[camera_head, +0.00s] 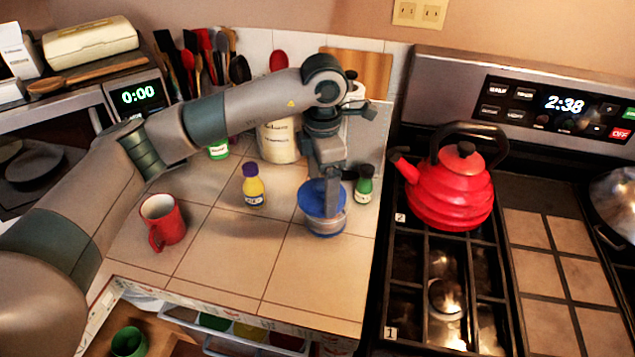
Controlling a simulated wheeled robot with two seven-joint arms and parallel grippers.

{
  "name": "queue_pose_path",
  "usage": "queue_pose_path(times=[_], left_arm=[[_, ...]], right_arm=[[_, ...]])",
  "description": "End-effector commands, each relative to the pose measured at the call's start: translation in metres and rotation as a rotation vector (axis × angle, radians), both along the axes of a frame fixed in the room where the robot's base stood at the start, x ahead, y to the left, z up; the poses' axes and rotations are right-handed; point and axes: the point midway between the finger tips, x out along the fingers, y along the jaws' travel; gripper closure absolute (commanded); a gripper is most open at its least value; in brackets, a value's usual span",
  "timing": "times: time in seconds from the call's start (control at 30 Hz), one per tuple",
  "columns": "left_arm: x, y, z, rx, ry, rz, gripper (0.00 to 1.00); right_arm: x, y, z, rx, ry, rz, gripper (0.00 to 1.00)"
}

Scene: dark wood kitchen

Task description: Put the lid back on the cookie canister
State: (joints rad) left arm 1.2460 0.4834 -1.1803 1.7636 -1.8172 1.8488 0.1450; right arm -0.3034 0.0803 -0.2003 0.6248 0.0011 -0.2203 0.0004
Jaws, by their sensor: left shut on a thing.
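The blue lid (312,197) is a round disc on or just above the cookie canister (326,223), a short, clear tub near the right side of the tiled counter. My left gripper (331,201) points down from above and is shut on the lid near its middle. The lid covers the canister's opening from this view. I cannot tell whether it is fully seated or held slightly above the rim. The gripper's fingertips are partly hard to make out. My right gripper is not in view.
A yellow bottle (253,190) stands left of the canister, and a green bottle (364,186) stands close on its right. A red mug (162,220) is farther left. The stove with a red kettle (452,192) is to the right. The front counter is clear.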

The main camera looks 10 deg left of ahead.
Motion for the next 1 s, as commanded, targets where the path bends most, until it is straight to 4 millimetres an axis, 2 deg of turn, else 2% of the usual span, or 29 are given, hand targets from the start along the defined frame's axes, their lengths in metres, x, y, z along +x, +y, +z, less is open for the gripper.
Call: queue_pose_path(times=[0.03,1.0], left_arm=[[0.0,0.0,-0.012,0.0,0.0,0.0,0.38],[0.002,-0.008,-0.018,-0.001,-0.001,-0.001,0.38]], right_arm=[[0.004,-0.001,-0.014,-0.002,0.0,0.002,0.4],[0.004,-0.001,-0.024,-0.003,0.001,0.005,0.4]])
